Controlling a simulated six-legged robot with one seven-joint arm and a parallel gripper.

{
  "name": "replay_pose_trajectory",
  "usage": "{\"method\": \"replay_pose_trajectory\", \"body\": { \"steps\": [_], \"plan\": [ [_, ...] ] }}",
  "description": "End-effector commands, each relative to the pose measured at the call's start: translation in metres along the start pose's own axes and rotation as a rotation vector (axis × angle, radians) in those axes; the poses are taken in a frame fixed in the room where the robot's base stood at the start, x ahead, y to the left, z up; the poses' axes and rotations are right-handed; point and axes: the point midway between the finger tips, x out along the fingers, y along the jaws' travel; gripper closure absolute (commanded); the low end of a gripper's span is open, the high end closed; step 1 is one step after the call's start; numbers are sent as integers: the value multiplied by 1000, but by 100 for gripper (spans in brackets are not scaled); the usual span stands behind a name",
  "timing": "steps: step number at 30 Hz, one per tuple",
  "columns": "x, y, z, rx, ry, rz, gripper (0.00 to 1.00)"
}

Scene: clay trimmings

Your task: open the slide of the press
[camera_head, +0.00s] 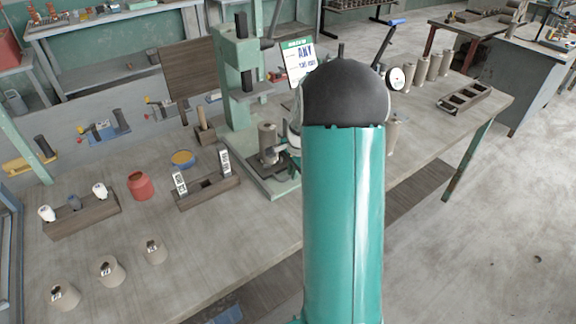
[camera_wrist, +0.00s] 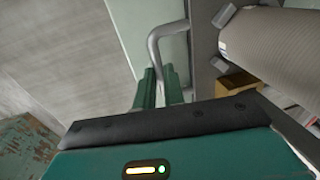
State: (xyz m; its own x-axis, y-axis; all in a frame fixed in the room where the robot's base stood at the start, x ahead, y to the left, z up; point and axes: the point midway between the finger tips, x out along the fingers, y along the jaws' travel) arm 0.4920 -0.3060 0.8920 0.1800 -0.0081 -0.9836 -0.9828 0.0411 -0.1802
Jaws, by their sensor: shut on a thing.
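The green press (camera_head: 238,75) stands on the workbench, left of my arm. A clay cylinder (camera_head: 267,138) stands upright at its base and shows large in the wrist view (camera_wrist: 275,45). In the wrist view a grey bent handle (camera_wrist: 156,36) lies over the pale green base, beside a grey plate of the slide (camera_wrist: 203,50). My gripper (camera_wrist: 159,80) is shut on the lower end of this handle. In the head view my arm hides the right side of the press, and the gripper is mostly hidden. How far the slide is out I cannot tell.
A wooden block with two labelled tags (camera_head: 208,190) stands left of the press base. A red pot (camera_head: 140,186) and several clay cones are farther left. Several clay cylinders and a dark tray (camera_head: 464,98) stand to the right.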

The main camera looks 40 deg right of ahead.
Motion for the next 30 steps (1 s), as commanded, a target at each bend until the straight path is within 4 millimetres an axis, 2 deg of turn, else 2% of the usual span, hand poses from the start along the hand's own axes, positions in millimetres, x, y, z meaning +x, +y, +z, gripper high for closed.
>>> {"method": "replay_pose_trajectory", "body": {
  "steps": [14, 15, 18, 26, 30],
  "plan": [
    [0, 6, 2, -1, -4, 3, 100],
    [0, 6, 2, -1, -4, 3, 87],
    [0, 5, 2, -1, -3, 2, 68],
    [-1, 5, 1, 0, -1, 1, 67],
    [-8, 4, 0, -1, 1, -1, 67]
  ]
}}
